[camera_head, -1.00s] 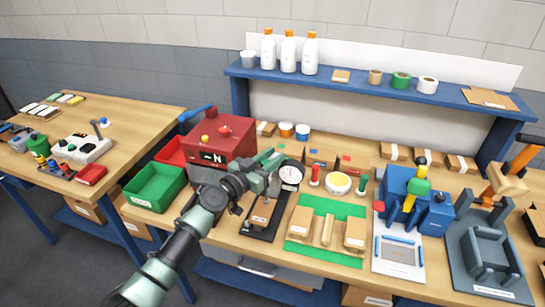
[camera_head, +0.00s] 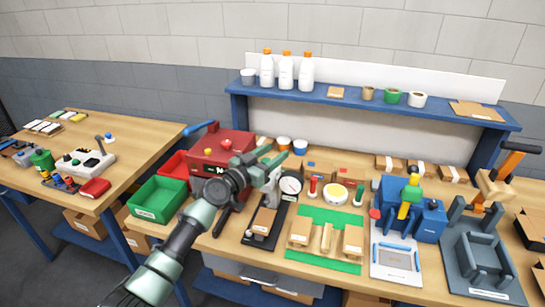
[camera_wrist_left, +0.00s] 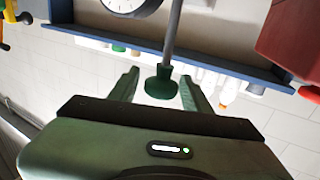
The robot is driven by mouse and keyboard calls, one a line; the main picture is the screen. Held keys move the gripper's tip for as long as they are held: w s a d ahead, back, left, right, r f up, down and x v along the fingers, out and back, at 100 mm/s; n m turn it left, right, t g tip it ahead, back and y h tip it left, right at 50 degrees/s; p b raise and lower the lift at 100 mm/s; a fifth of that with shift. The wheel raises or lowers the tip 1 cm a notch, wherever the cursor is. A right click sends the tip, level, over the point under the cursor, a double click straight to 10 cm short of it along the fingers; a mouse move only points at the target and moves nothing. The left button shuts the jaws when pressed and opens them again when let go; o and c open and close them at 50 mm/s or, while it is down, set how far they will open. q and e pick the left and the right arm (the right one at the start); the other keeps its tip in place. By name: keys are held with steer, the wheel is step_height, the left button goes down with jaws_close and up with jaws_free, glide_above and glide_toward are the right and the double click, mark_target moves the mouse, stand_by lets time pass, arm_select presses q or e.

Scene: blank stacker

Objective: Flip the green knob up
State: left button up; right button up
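A dark green knob (camera_wrist_left: 161,84) sits at the end of a grey rod in the left wrist view. It lies between the two fingers of my left gripper (camera_wrist_left: 160,88), which are apart, with a gap visible on each side of the knob. In the head view my left gripper (camera_head: 277,165) is over the bench beside the round dial gauge (camera_head: 290,185). The green knob cannot be made out there; the gripper seems to cover it. My right gripper is not in view.
A red machine (camera_head: 222,150) stands left of my gripper, with a green bin (camera_head: 158,199) in front of it. A blue shelf (camera_head: 350,101) with bottles is behind. A green mat (camera_head: 325,262) and a blue fixture (camera_head: 425,217) are to the right.

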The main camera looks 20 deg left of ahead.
arm_select(q)
steer(key=shift+f, duration=0.15)
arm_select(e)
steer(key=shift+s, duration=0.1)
arm_select(q)
steer(key=shift+s+a, duration=0.1)
steer(key=shift+s, duration=0.15)
steer(key=b+v, duration=0.1)
steer(key=v, duration=0.6)
steer(key=shift+s, duration=0.15)
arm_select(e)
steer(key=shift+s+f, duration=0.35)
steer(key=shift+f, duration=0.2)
